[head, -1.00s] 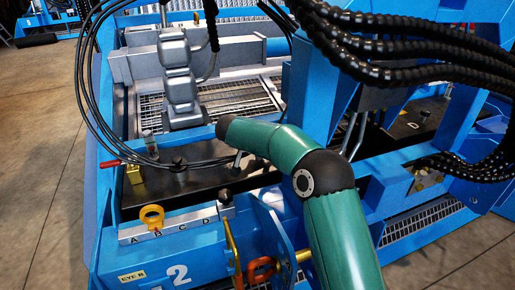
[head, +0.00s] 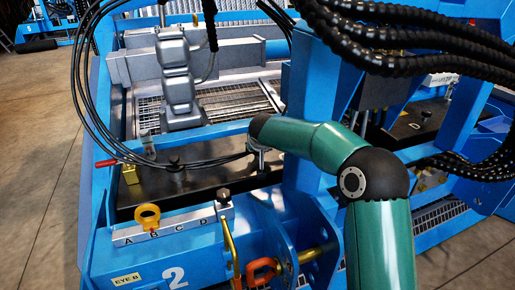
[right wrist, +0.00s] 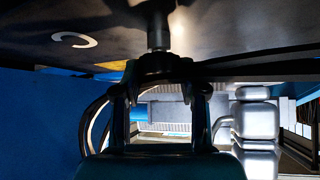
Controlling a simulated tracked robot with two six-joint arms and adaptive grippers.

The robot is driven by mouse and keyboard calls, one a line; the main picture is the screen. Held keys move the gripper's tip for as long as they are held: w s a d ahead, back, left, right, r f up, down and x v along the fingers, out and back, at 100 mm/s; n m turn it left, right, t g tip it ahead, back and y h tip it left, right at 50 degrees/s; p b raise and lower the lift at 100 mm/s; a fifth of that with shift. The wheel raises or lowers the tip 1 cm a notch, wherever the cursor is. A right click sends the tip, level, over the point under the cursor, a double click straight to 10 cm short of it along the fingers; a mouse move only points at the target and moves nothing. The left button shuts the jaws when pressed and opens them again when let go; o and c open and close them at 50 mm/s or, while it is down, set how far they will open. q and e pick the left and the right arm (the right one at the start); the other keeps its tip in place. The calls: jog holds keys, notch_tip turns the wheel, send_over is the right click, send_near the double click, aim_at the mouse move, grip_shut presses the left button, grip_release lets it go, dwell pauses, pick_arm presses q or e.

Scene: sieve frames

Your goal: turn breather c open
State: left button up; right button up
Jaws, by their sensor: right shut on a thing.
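In the right wrist view, a pale letter C (right wrist: 75,40) is on the dark plate (right wrist: 230,30). Beside it is breather c (right wrist: 158,35), showing a dark end and a bright metal stem. My right gripper (right wrist: 158,68) is shut on it, with a finger on each side; the gripped part is mostly hidden. In the head view my green right arm reaches in from the lower right and its end is over the black deck (head: 205,185). The gripper there is mostly hidden by the arm. How far the breather is turned cannot be told. My left gripper is not in view.
A strip lettered A to D (head: 170,228) with a yellow ring (head: 147,216) lies at the front. An orange shackle (head: 262,272) hangs near the blue brackets. Black cables (head: 85,80) loop at left, thick ribbed hoses (head: 420,50) cross the upper right. A second deck (head: 410,130) is marked D.

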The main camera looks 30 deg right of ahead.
dwell(0.3)
jog(key=o, duration=1.1)
jog(key=shift+o, duration=0.2)
jog(key=v, duration=1.2)
jog(key=shift+d, duration=0.15)
